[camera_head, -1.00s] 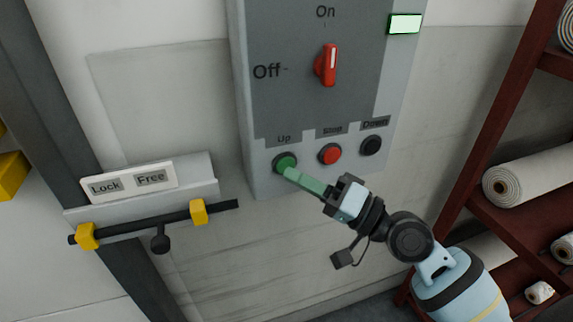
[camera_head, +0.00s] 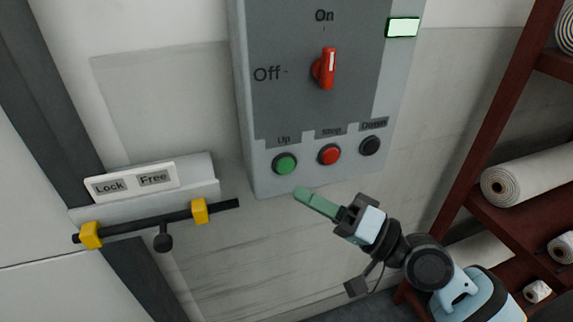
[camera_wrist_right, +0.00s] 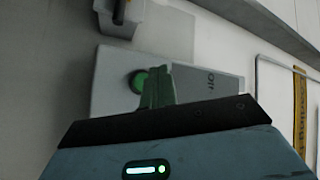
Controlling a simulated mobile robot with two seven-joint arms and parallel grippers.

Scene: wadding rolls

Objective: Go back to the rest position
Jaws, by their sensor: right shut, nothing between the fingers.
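My right gripper (camera_head: 303,194) has green fingers, shut and empty, below the control box (camera_head: 262,115) in the head view. Its tips are apart from the green Up button (camera_head: 285,163), down and to the right of it. In the right wrist view, the green fingers (camera_wrist_right: 158,86) show in front of the box, with the green button (camera_wrist_right: 138,80) beside them. The red Stop button (camera_head: 330,154) and black Down button (camera_head: 371,145) sit in the same row. The red switch (camera_head: 325,69) points up to On. My left gripper is not in view.
A Lock/Free latch with a black bar (camera_head: 180,217) and yellow clamps is on the left. A dark red rack (camera_head: 500,110) with white wadding rolls (camera_head: 530,178) stands on the right, near my right arm.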

